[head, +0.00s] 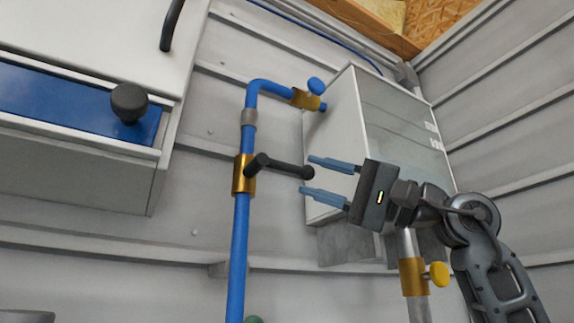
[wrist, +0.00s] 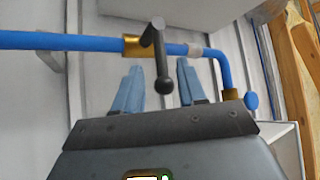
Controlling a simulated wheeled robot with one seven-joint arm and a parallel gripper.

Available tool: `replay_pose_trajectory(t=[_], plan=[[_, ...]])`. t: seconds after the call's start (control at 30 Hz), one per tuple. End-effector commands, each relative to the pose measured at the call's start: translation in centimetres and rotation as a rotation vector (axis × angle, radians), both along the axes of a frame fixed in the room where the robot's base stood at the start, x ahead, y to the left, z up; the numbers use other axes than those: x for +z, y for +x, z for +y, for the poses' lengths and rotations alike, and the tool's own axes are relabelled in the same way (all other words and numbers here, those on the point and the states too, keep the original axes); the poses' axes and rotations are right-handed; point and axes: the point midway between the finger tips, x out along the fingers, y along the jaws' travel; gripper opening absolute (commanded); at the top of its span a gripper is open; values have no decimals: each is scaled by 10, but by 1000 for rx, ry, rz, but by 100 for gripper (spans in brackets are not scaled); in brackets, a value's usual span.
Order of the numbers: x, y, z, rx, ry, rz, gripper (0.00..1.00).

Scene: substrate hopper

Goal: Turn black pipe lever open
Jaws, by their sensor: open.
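The black pipe lever (head: 283,168) sticks out to the right from a brass valve (head: 243,174) on a vertical blue pipe (head: 239,250) in the head view. My gripper (head: 307,175) is open, with its two blue fingers pointing left toward the lever's knob end. In the head view the knob appears at the fingertips, between their two lines. In the wrist view the lever (wrist: 160,62) runs down from the brass valve (wrist: 133,45), and its knob lies between the fingers of my gripper (wrist: 160,72). I see no finger clearly touching the lever.
A grey-white box (head: 345,140) stands on the wall behind my gripper. A blue knob (head: 316,86) is on the upper pipe fitting. A yellow-handled valve (head: 438,274) is below my arm. A white cabinet with a blue drawer (head: 60,92) and black knob (head: 129,102) is at left.

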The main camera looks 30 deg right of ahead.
Motion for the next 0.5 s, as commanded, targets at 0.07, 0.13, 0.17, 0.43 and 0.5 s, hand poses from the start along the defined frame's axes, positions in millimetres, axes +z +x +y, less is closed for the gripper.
replay_pose_trajectory(t=[0.07, 0.13, 0.17, 0.43, 0.5], plan=[[8, 7, 11, 5, 0, 0, 41], [12, 14, 18, 6, 2, 1, 41], [14, 17, 22, 6, 2, 1, 41], [23, 33, 40, 4, 3, 1, 41], [24, 34, 42, 4, 4, 1, 41]])
